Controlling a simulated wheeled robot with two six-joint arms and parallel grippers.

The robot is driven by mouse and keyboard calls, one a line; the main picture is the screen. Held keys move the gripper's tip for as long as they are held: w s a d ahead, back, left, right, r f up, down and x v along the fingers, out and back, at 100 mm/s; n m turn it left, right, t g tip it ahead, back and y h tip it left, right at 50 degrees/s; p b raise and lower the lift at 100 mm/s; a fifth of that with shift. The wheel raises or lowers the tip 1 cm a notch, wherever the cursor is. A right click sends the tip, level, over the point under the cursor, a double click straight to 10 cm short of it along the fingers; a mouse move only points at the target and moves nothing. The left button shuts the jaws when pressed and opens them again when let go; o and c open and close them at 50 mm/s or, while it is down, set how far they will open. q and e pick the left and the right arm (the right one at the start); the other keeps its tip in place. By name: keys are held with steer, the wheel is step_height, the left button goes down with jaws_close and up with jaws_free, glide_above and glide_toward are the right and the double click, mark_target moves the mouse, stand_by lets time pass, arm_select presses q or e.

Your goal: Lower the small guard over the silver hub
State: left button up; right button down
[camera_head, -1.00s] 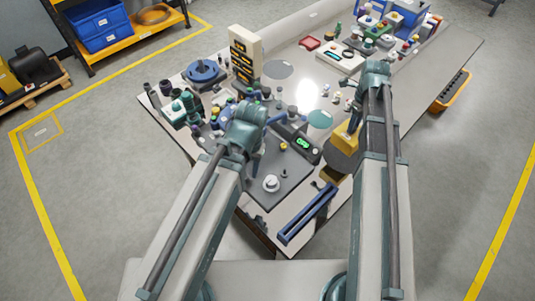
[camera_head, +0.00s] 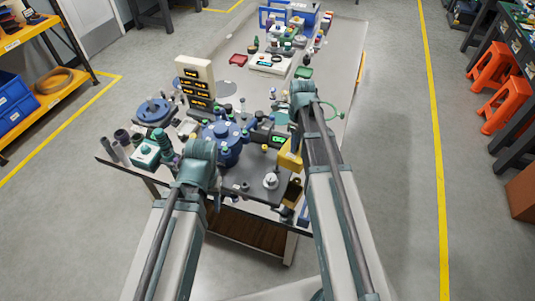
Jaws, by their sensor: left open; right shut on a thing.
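The silver hub (camera_head: 270,181) is a small round fitting standing upright on the dark plate (camera_head: 252,193) near the table's front. Nothing covers it. My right gripper (camera_head: 291,138) points down behind and to the right of the hub, shut on a yellow piece (camera_head: 290,156) that looks like the small guard. The piece is apart from the hub in the picture; its height above the table is unclear. The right fingertips are mostly hidden by the arm. My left gripper (camera_head: 216,196) is open and empty, left of the hub, partly hidden by its wrist.
A blue round housing (camera_head: 222,143) stands behind my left wrist. A display box with green digits (camera_head: 278,140) is behind the hub. A beige rack (camera_head: 196,82) and a blue reel (camera_head: 154,112) stand further back left. A green ring (camera_head: 337,109) shows beside my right arm.

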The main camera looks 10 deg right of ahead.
steer(key=s+a+r+n+p, duration=0.1)
steer(key=s+a+n, duration=0.15)
steer(key=a, duration=0.65)
steer(key=shift+a+f+b, duration=0.15)
steer(key=shift+f+b, duration=1.8)
steer(key=shift+b, duration=0.2)
steer(key=shift+f, duration=0.2)
steer(key=shift+f+b, duration=0.95)
steer(key=shift+b, duration=0.2)
steer(key=shift+f, duration=0.25)
steer(key=c, duration=0.5)
jaws_free()
